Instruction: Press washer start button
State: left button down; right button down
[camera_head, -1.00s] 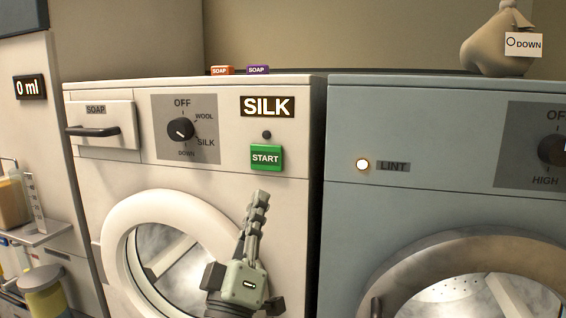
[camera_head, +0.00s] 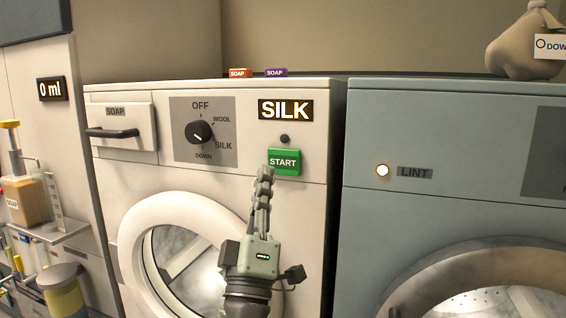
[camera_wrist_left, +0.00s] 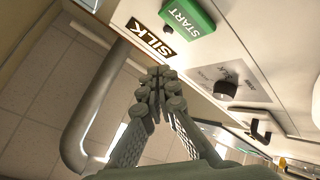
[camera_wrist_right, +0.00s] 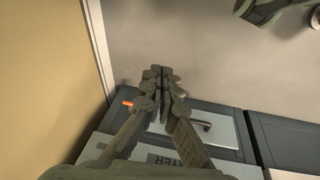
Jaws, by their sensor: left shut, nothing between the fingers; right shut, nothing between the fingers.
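The white washer (camera_head: 120,185) stands in the middle of the head view. Its green START button (camera_head: 284,161) sits below a dark round spot and the SILK display (camera_head: 286,110). The washer dial (camera_head: 198,132) points toward the lower right, between SILK and DOWN. My left gripper (camera_head: 267,172) is shut and empty, fingers up, its tips by the button's lower left edge; I cannot tell if they touch. In the left wrist view the START button (camera_wrist_left: 187,18) lies beyond the fingertips. My right gripper (camera_wrist_right: 158,75) is shut and empty, seen only in its wrist view.
A grey-blue dryer (camera_head: 440,215) with a lit LINT lamp (camera_head: 382,170) stands right of the washer. The soap drawer (camera_head: 122,128) is at the washer's upper left. Orange (camera_head: 240,73) and purple (camera_head: 276,72) soap boxes and a tied sack (camera_head: 523,45) sit on top.

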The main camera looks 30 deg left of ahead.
aim_at(280, 150)
pick_arm(q)
jog(key=w, duration=0.2)
jog(key=w+a, duration=0.1)
jog(key=w, duration=0.1)
jog(key=shift+w+a, duration=0.1)
jog(key=shift+w, duration=0.3)
jog(key=shift+w+a, duration=0.1)
jog(key=shift+w, duration=0.2)
pick_arm(e)
jog(key=shift+s+f, duration=0.15)
jog(key=shift+s, duration=0.25)
jog(key=shift+w, duration=0.1)
jog(key=shift+w+a+r, duration=0.1)
jog(key=shift+w+r, duration=0.2)
jog(key=shift+w, duration=0.15)
jog(key=shift+s, duration=0.2)
pick_arm(q)
jog(key=shift+w, duration=0.4)
pick_arm(e)
jog(key=shift+s+f, duration=0.15)
jog(key=shift+s, duration=0.15)
pick_arm(q)
jog(key=shift+a, duration=0.1)
pick_arm(e)
jog(key=shift+w, duration=0.2)
